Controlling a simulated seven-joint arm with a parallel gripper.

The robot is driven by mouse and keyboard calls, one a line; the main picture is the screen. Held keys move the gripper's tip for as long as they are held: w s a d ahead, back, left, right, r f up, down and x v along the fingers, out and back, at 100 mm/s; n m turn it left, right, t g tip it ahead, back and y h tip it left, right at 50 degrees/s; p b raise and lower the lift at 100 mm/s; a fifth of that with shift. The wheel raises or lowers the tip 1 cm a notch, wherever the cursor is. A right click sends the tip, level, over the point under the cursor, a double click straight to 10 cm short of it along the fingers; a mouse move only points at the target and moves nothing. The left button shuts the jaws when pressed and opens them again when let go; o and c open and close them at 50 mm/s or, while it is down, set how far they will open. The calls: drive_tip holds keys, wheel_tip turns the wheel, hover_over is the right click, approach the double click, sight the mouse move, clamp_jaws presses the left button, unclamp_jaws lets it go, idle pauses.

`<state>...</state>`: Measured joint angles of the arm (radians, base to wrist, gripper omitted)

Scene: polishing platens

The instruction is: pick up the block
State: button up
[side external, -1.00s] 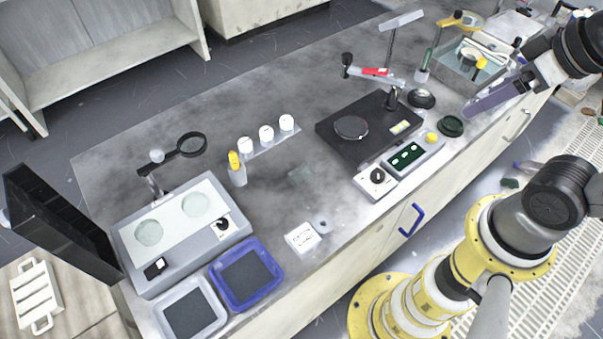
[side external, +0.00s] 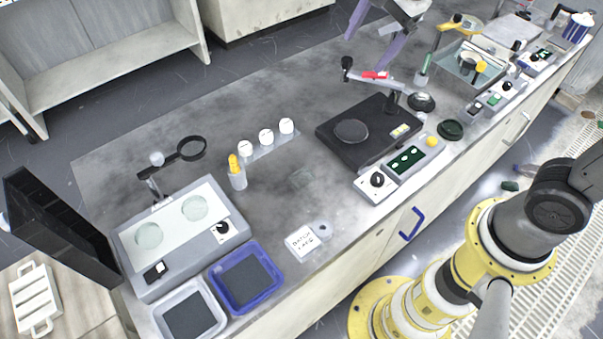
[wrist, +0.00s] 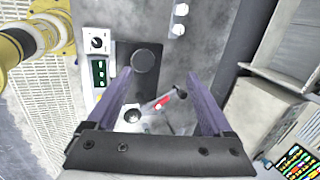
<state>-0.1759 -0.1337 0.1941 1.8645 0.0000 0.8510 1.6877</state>
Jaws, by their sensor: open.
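My gripper (side external: 363,52) has two long purple fingers, spread apart and empty, at the top of the side view. In the wrist view my gripper (wrist: 161,74) frames the area behind the black polishing machine, above the bench. A small red piece (side external: 375,75) lies at the metal arm behind the machine; it shows between the fingers in the wrist view (wrist: 162,103). It is the most block-like thing there, but I cannot tell for sure that it is the block. The fingers look apart from it.
The black machine (side external: 340,144) with its round platen stands beside the red piece. Several white-topped jars (side external: 266,138), a magnifier (side external: 192,148) and a grey two-disc unit (side external: 128,242) stand to the left. A blue tray (side external: 213,284) sits at the front.

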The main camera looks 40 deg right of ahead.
drive_tip(key=w+a+f+m+g, duration=0.1)
drive_tip(key=w+a+f, duration=0.4)
drive_tip(key=f, duration=0.2)
drive_tip(key=g, duration=0.3)
hover_over(301, 176)
wheel_tip(301, 176, down, 13)
drive_tip(key=shift+h, duration=0.4)
wheel_tip(301, 176, down, 7)
drive_tip(key=shift+f, duration=3.15)
clamp_jaws()
drive_tip(key=shift+r, duration=0.1)
